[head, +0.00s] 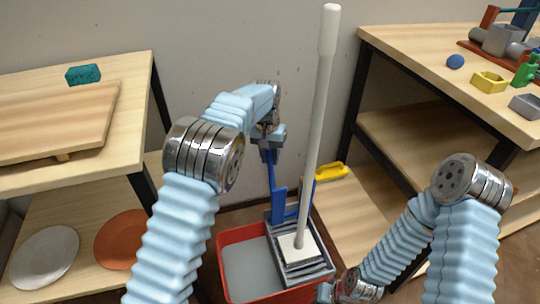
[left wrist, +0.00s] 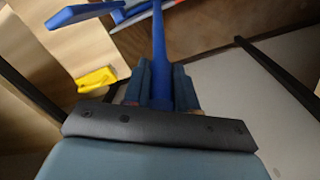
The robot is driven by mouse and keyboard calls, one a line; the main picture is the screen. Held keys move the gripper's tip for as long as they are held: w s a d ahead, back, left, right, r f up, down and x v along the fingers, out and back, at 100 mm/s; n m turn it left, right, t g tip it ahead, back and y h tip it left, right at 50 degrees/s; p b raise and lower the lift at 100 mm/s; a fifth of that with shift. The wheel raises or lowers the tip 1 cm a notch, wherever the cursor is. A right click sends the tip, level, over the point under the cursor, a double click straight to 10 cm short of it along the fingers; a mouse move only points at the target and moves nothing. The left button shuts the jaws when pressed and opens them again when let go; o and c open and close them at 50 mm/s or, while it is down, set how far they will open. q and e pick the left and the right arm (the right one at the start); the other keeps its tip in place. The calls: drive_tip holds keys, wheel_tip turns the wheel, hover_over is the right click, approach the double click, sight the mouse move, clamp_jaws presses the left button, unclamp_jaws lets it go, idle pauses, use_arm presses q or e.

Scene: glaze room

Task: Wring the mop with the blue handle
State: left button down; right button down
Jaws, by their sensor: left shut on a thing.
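A red bucket (head: 222,262) of greyish water stands on the floor. A grey wringer (head: 313,268) sits on its right side, and the white mop head (head: 298,246) lies in it. The mop's long white pole (head: 318,120) stands up, leaning slightly right. A blue handle (head: 272,175) rises from the wringer. My left gripper (head: 268,148) is shut on the upper part of this handle; in the left wrist view the blue bar (left wrist: 159,45) runs between the fingers (left wrist: 160,88). My right wrist is low at the bottom edge; its fingers do not show clearly.
A yellow object (head: 331,171) lies on a low wooden surface behind the bucket. A left table (head: 135,75) holds a board and a teal block (head: 83,74); plates lie below. A right table (head: 400,45) holds small coloured items. The wall is close behind.

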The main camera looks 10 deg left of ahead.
sight(280, 188)
use_arm(q)
drive_tip(key=s+d+t+b, duration=0.1)
drive_tip(key=s+b, duration=0.1)
drive_tip(key=b, duration=0.1)
drive_tip(key=s+d+t+y+b, duration=0.1)
drive_tip(key=s+b, duration=0.2)
drive_tip(key=s+d+t+b, duration=0.2)
drive_tip(key=s+b, duration=0.1)
drive_tip(key=shift+s+r+y, duration=0.2)
drive_tip(key=shift+y, duration=0.1)
drive_tip(key=shift+r, duration=0.1)
drive_tip(key=c, duration=1.1)
unclamp_jaws()
drive_tip(key=shift+o, duration=1)
drive_tip(key=shift+a, duration=0.1)
